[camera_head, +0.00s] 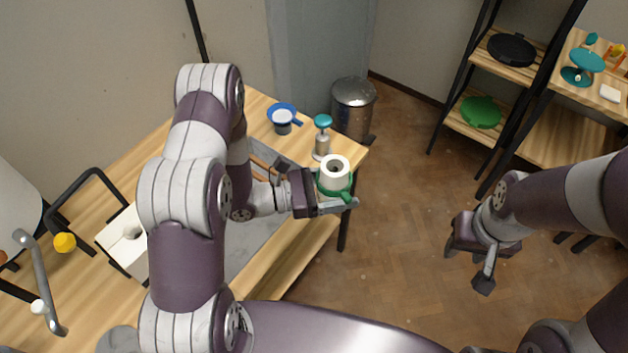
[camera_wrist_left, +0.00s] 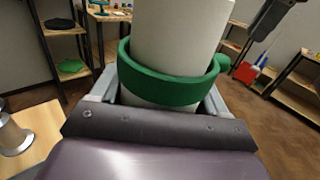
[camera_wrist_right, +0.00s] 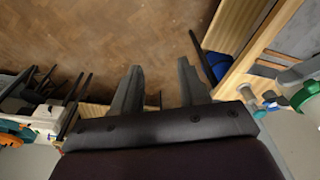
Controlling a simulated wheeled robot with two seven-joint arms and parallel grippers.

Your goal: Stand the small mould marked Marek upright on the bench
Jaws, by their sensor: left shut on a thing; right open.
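The mould (camera_head: 335,173) is a white cylinder with a hole in its top and a green band around it. My left gripper (camera_head: 332,200) is shut on it near the bench's right end. In the left wrist view the white body (camera_wrist_left: 180,40) and green band (camera_wrist_left: 170,85) sit between the fingers, slightly tilted in the picture. No name marking is readable. I cannot tell whether its base touches the bench (camera_head: 300,250). My right gripper (camera_head: 468,262) is open and empty over the floor, and its spread fingers (camera_wrist_right: 158,88) show in the right wrist view.
A teal-topped grey bottle (camera_head: 322,140) stands just behind the mould. A metal bin (camera_head: 353,105) stands beyond the bench. Shelves (camera_head: 520,110) are at the right.

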